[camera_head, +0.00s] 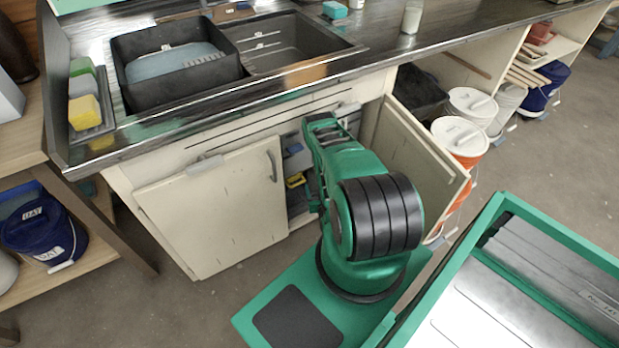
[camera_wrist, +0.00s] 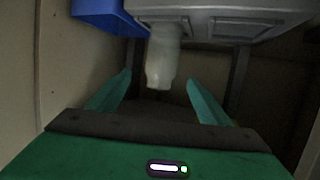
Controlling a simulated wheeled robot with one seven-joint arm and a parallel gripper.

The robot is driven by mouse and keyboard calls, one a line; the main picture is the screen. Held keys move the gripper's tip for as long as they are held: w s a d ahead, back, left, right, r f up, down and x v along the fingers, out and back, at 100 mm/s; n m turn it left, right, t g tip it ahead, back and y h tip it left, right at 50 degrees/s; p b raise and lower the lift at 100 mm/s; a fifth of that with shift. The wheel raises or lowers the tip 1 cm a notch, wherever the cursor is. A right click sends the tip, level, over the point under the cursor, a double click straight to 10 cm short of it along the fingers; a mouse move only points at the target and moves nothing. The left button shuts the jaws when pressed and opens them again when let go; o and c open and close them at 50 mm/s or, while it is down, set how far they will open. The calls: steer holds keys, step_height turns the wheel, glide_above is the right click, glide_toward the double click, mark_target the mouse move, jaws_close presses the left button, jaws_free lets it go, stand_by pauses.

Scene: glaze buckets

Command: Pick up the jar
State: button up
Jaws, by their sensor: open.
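In the wrist view a pale, cloudy, jar-like thing (camera_wrist: 162,62) shows in dim light inside a cabinet. It lies ahead of my gripper (camera_wrist: 158,80), between the lines of its two green fingers. The fingers are wide apart, with a visible gap on each side of the pale thing; I see no contact. Its upper end meets a grey case-like thing (camera_wrist: 225,18), and I cannot tell whether they touch. In the head view my arm reaches into the open cabinet, which hides the gripper. Another whitish jar-like container (camera_head: 411,19) stands on the counter.
A blue bin (camera_wrist: 103,12) is at upper left in the wrist view, with cabinet walls close on both sides. The open cabinet door (camera_head: 425,150) stands right of my arm; the left door (camera_head: 215,210) looks shut. White-lidded buckets (camera_head: 460,137) stand farther right.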

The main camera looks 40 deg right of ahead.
steer(key=x, duration=0.5)
steer(key=shift+d+f, duration=0.1)
steer(key=shift+d, duration=0.1)
steer(key=shift+a+f+x, duration=0.1)
steer(key=shift+x, duration=0.75)
steer(key=shift+a+f+x, duration=0.1)
steer(key=shift+x, duration=0.8)
steer(key=shift+a+f+x, duration=0.1)
steer(key=shift+f+x, duration=0.05)
steer(key=shift+x, duration=0.7)
steer(key=shift+w, duration=0.1)
steer(key=c, duration=1.1)
